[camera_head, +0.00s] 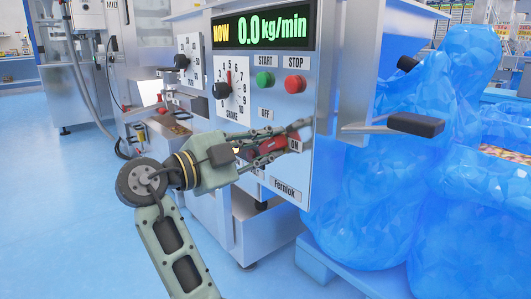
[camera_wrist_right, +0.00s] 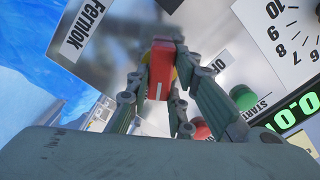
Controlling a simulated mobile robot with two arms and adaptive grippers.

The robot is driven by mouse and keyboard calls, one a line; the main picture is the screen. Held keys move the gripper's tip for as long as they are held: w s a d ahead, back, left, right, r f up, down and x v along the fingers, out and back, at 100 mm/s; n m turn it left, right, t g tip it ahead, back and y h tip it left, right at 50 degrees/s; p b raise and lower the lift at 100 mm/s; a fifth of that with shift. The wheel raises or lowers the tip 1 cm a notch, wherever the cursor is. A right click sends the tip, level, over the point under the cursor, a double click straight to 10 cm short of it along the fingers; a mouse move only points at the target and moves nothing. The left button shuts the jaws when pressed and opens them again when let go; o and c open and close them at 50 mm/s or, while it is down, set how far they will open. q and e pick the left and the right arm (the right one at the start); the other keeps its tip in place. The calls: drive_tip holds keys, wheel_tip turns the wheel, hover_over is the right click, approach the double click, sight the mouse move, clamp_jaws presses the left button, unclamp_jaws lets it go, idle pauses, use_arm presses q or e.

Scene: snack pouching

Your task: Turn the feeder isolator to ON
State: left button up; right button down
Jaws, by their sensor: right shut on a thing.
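The feeder control panel (camera_head: 305,110) stands in the middle of the head view. Its red isolator handle (camera_head: 272,143) sits below the OFF label (camera_head: 265,112) and left of the ON label (camera_head: 294,146). My right gripper (camera_head: 284,145) reaches in from the lower left, its fingers shut around the handle and partly covering it. In the right wrist view the red handle (camera_wrist_right: 158,72), with a white line, stands between the fingers, with some yellow behind it. The handle looks roughly level, towards ON; its exact angle is partly hidden. My left gripper is not in view.
A dark-ended lever (camera_head: 415,124) sticks out at right. Blue wrapped bulk (camera_head: 365,205) stands beyond.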

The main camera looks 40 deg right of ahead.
idle(0.4)
drive_tip(key=c, duration=1.6)
unclamp_jaws()
drive_tip(key=shift+o, duration=0.2)
